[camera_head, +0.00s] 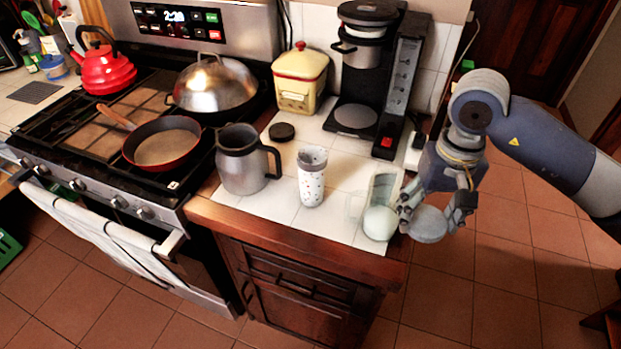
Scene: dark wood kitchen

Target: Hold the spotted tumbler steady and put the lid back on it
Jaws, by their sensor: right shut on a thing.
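The spotted tumbler (311,180), white with small coloured spots and a greyish top, stands upright on the white tiled counter. My right gripper (432,213) is at the right, by the counter's right edge, apart from the tumbler. It is shut on a rounded grey thing (427,225), possibly the lid; its shape is partly hidden by the fingers. A small dark round disc (282,131) lies on the counter behind the tumbler; I cannot tell whether it is a lid. My left gripper is not in view.
A steel mug (241,162) stands left of the tumbler. A clear glass jug (382,207) stands close beside my right gripper. A coffee maker (357,117) and a yellow canister (299,80) stand behind. The stove with a red-rimmed pan (163,145) is at the left.

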